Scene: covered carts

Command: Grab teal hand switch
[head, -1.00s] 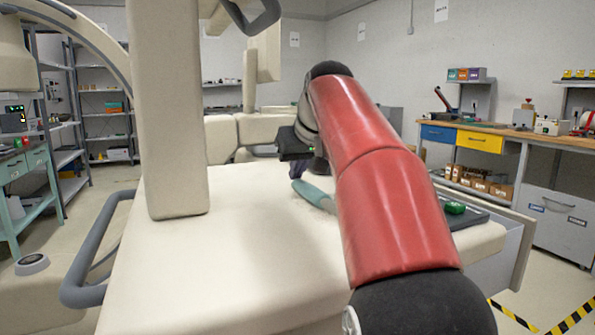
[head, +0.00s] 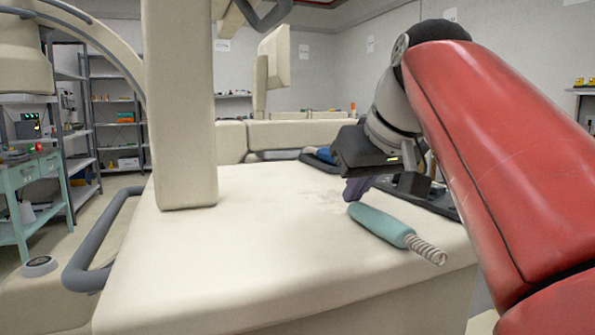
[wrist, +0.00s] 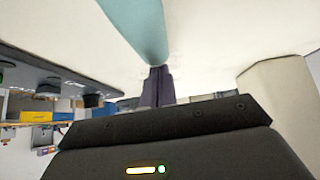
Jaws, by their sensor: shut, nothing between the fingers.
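The teal hand switch (head: 380,225) lies on the cream padded top, near its right front part, with its coiled grey cord (head: 428,250) at the near end. In the wrist view the teal handle (wrist: 138,25) runs from the top edge to just beyond my shut fingertips (wrist: 159,72). I cannot tell whether the fingertips touch it.
The cream top (head: 230,260) is clear left of the switch. A cream column (head: 180,110) rises from it, with a grey handrail (head: 95,240) at its left edge. A dark tray (head: 437,198) lies behind the switch. A teal bench (head: 35,190) stands far left.

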